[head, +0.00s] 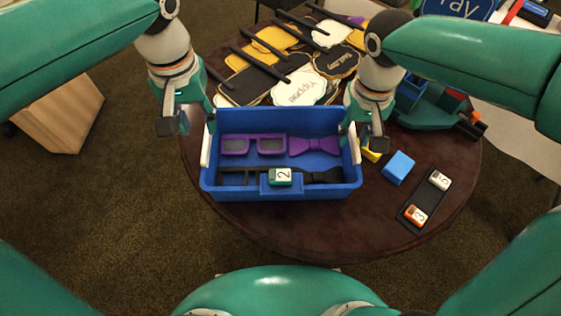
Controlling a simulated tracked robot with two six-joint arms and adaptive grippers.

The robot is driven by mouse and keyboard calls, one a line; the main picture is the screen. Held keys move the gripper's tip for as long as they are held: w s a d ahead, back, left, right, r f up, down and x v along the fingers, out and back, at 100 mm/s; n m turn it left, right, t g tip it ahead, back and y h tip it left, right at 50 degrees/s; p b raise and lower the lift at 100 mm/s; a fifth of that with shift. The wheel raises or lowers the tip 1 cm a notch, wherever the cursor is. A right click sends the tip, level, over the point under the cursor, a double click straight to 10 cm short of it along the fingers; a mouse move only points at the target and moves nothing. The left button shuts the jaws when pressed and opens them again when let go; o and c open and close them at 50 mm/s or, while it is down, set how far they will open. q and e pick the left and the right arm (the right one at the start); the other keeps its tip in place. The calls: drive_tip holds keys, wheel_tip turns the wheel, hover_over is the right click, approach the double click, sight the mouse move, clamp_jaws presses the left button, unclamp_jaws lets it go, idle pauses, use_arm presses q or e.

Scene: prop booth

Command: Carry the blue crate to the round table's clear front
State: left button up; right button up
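The blue crate (233,190) sits in the middle of the round dark-brown table (290,235), with a white handle on each side, the left handle (206,148) and the right handle (355,145). It holds purple glasses (253,145), a purple bow tie (314,145) and black props; a green tag (280,177) marked 2 is at its front. My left gripper (191,120) is at the left handle with its fingers spread. My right gripper (364,132) is likewise spread at the right handle. Contact with the handles is unclear.
Signs on black sticks (300,88) lie behind the crate. To the right are a blue block (398,167), a yellow block (371,155), a dark strip with number tags (425,200) and a green tray (430,115). The table's front strip is bare. A wooden box (60,110) stands at left.

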wheel_tip(320, 180, up, 5)
drive_tip(key=shift+f, duration=0.1)
idle(0.6)
